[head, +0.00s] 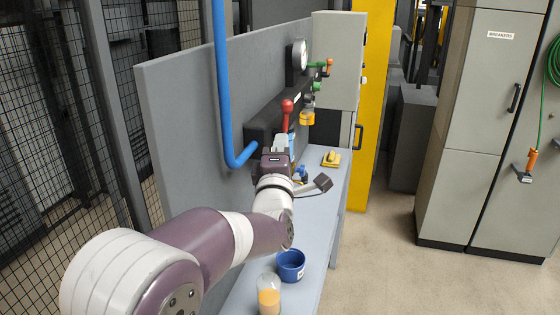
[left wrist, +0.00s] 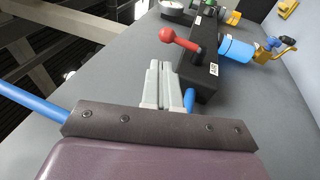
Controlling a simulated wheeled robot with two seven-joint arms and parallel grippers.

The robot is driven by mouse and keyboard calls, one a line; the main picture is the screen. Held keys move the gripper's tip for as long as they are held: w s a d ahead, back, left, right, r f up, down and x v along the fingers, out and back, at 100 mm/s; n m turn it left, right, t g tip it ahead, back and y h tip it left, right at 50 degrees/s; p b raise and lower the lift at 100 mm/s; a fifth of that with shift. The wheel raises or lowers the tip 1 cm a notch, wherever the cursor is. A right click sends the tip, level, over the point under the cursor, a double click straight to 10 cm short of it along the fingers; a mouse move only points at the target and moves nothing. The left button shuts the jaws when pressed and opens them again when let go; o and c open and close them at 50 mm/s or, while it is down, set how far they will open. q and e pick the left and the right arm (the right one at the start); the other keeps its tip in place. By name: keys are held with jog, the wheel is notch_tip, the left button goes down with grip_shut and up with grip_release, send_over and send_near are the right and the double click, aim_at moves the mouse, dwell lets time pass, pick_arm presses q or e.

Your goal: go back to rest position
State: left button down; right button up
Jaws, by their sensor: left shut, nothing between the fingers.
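My left arm reaches from the lower left over the grey bench in the head view. My left gripper (head: 281,145) is at the panel, just below a red-knobbed lever (head: 287,106). In the left wrist view the two grey fingers (left wrist: 161,84) lie together with nothing between them. The red lever (left wrist: 180,40) stands on a black block beside the fingertips there, and a small gap seems to show between them. My right gripper is in neither view.
A blue pipe (head: 221,90) runs down the panel left of my gripper. A blue cup (head: 291,265) and a glass with orange content (head: 268,297) stand on the bench (head: 318,240) beneath my arm. A yellow item (head: 331,159) lies farther back. Open floor (head: 385,260) is at right.

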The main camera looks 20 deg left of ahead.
pick_arm(q)
jog(key=s+d+f+m+g+h, duration=0.2)
jog(key=s+f+m+g, duration=0.15)
jog(key=f+m, duration=0.45)
jog(key=s+d+f+m+g+h, duration=0.25)
jog(key=f+m+g, duration=0.25)
jog(key=f, duration=0.5)
jog(key=s+a+f+m+g, duration=0.2)
jog(key=s+f+g, duration=0.1)
jog(key=s, duration=0.4)
jog(key=s+a+f+m+g+y, duration=0.1)
jog(key=s+a+f+m+g, duration=0.1)
jog(key=s, duration=0.6)
jog(key=s+a+f+m+g, duration=0.2)
jog(key=s+f+m+g, duration=0.1)
jog(key=s+f+g, duration=0.3)
notch_tip(320, 180, down, 2)
jog(key=shift+s+f+m, duration=0.1)
jog(key=shift+s+m, duration=0.3)
jog(key=shift+s, duration=0.55)
